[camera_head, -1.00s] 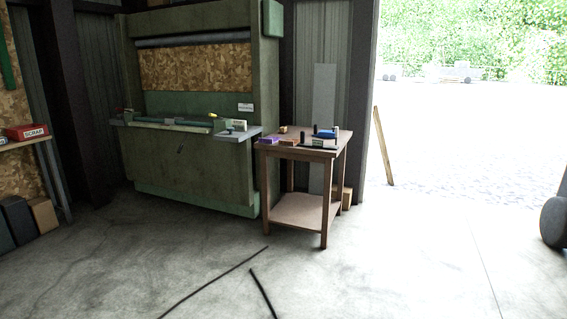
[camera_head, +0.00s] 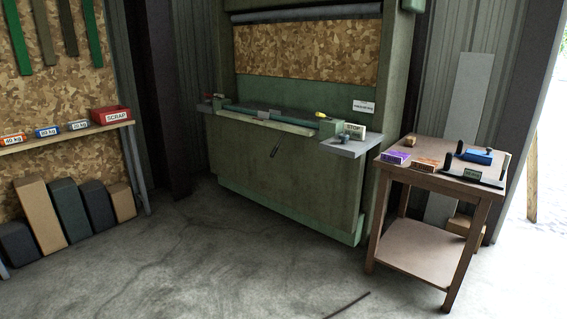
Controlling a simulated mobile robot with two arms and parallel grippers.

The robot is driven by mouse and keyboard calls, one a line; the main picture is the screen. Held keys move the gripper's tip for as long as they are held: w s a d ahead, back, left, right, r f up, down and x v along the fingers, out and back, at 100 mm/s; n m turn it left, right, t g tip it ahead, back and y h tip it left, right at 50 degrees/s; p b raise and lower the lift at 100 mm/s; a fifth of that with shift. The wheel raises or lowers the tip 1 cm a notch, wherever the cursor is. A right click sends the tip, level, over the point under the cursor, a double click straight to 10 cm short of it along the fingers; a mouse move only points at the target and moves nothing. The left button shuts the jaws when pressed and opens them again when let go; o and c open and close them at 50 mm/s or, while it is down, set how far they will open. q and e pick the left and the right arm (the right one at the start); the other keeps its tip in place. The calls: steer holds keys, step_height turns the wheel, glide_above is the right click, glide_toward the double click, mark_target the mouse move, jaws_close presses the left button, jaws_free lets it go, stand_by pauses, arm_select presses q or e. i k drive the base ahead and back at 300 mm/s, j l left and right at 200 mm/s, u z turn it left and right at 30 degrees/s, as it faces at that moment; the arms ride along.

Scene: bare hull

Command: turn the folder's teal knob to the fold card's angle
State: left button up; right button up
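The folder (camera_head: 290,178) is a large green machine against the back wall, with a long bed (camera_head: 265,121) across its front. I cannot make out a teal knob on it at this distance. A small white card with dark lettering (camera_head: 363,107) is on its right upright; its text is too small to read, so I cannot tell if it is the fold card. A sign reading STOP (camera_head: 355,131) stands by the grey side shelf (camera_head: 346,147). Neither gripper is in view.
Left, a shelf (camera_head: 65,137) carries a red SCRAP box (camera_head: 110,114). Upright blocks (camera_head: 72,211) stand below. The concrete floor between is mostly clear.

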mark_target(343, 137)
steer(key=i+j+z, duration=0.1)
steer(key=i+z, duration=0.15)
steer(key=i, duration=0.35)
steer(key=i+j+z, duration=0.2)
steer(key=i, duration=0.4)
steer(key=i+j+z, duration=0.25)
steer(key=i, duration=0.35)
steer(key=i+j+z, duration=0.25)
steer(key=i+j, duration=0.2)
steer(key=i, duration=0.1)
